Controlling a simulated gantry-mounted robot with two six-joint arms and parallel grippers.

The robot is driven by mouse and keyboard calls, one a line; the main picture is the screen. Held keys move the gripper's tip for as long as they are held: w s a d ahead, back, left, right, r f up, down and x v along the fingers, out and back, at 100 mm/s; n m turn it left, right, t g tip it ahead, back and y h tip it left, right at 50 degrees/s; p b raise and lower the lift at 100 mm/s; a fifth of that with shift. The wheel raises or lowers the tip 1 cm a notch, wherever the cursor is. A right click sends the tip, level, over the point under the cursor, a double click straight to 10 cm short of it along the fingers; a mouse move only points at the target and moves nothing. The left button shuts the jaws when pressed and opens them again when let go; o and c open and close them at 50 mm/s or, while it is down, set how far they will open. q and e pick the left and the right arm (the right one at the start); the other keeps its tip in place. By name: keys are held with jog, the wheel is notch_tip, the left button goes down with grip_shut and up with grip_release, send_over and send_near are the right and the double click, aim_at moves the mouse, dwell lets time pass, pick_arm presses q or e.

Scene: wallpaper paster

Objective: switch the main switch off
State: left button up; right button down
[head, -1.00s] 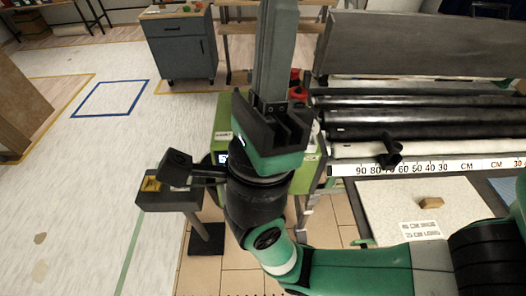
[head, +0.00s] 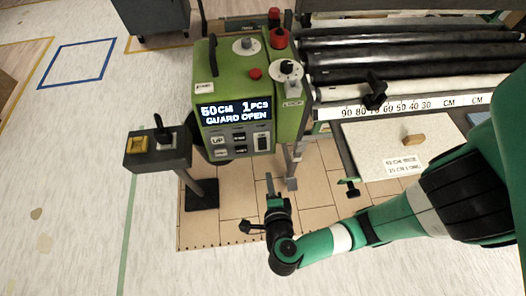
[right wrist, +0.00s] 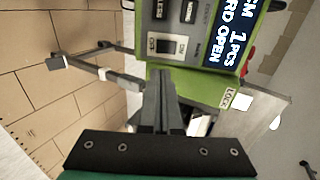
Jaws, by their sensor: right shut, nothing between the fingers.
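The green control box (head: 207,80) stands left of the rollers, its screen reading "50CM 1PCS GUARD OPEN". A small rocker switch (head: 262,142) on a white plate sits at the lower right of its front. In the right wrist view the rocker switch (right wrist: 165,46) has ON and OFF labels beside it; its position is too small to tell. My right gripper (head: 270,180) is shut and empty, below and in front of the box, apart from the switch. In the right wrist view its fingers (right wrist: 161,78) point toward the box's lower edge, near the switch. My left gripper is not in view.
A pedestal (head: 203,190) with a yellow button and black lever stands left of the box. A red button (head: 255,74) and knobs are on the box. Rollers (head: 420,66) and a ruler (head: 430,106) lie right. The tiled floor below the box is mostly clear.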

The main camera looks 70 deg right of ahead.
aim_at(262, 148)
jog(key=b+x, duration=0.6)
jog(key=x, duration=0.7)
jog(key=shift+f, duration=0.1)
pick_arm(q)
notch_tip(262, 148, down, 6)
pick_arm(e)
jog(key=shift+w+d, duration=0.25)
jog(key=shift+d, duration=0.2)
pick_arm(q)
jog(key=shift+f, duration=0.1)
pick_arm(e)
jog(key=shift+f, duration=0.1)
